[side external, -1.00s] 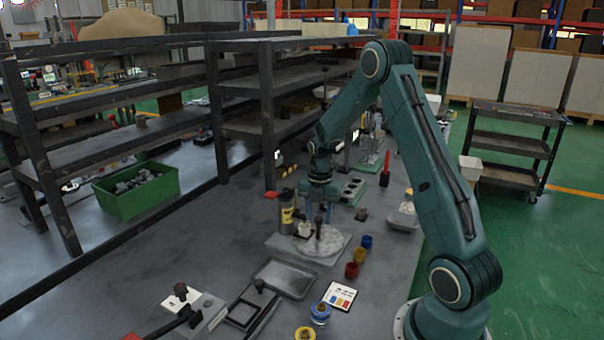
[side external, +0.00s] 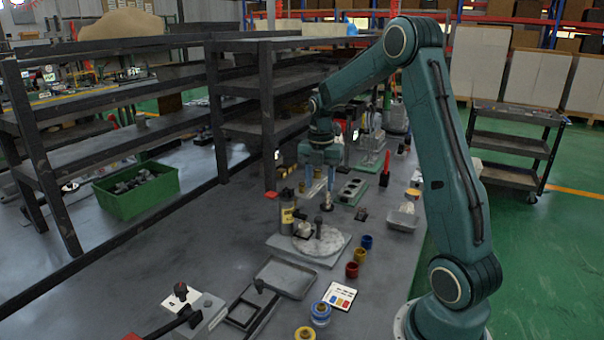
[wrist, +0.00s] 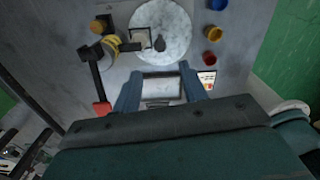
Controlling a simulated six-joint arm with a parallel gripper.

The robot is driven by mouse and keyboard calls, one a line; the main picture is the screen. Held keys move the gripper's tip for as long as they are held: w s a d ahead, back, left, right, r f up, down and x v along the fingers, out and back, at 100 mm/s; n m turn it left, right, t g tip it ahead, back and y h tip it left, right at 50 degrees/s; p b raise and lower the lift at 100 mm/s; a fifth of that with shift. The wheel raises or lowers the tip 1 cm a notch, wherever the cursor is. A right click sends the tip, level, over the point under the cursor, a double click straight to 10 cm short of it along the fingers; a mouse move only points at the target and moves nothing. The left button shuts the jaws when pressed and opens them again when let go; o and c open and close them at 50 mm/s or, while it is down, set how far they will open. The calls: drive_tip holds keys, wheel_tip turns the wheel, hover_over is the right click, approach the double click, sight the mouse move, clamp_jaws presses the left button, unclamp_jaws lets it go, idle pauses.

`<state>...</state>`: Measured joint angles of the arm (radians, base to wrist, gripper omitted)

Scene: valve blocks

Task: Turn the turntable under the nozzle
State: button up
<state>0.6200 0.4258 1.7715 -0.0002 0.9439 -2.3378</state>
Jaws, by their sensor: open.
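The turntable is a pale round disc (side external: 330,243) on a square plate; in the wrist view its disc (wrist: 176,30) shows at the top. A dark knob (wrist: 160,44) stands near its edge. A pale square-topped piece (wrist: 140,37) sits at the disc's left side. My gripper (side external: 319,184) is open and empty, raised above the bench and clear of the turntable. In the wrist view its two blue fingers (wrist: 160,88) frame a tray.
The grey tray (side external: 286,278) lies in front of the turntable. Red, yellow and blue cups (side external: 352,270) stand at its right, near a colour card (side external: 339,296). A black bar with a red end (wrist: 100,108) extends beside the dispenser. Dark shelves (side external: 265,120) stand left.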

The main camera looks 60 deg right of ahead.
drive_tip(key=shift+r, duration=1.6)
drive_tip(key=s+a+r+m+t, duration=0.1)
drive_tip(key=s+a+r+m, duration=0.2)
drive_tip(key=a+r+m, duration=0.35)
drive_tip(key=s+a+r+m+t, duration=0.2)
drive_tip(key=s+a+r+m, duration=0.1)
drive_tip(key=a, duration=0.7)
drive_tip(key=s+a+m+t, duration=0.2)
drive_tip(key=s+a+m, duration=0.7)
drive_tip(key=s, duration=0.3)
drive_tip(key=shift+s+a+f+m+t, duration=0.25)
drive_tip(key=shift+s+a+m+t, duration=0.1)
drive_tip(key=shift+m, duration=0.2)
drive_tip(key=shift+w, duration=0.1)
drive_tip(key=shift+c, duration=0.2)
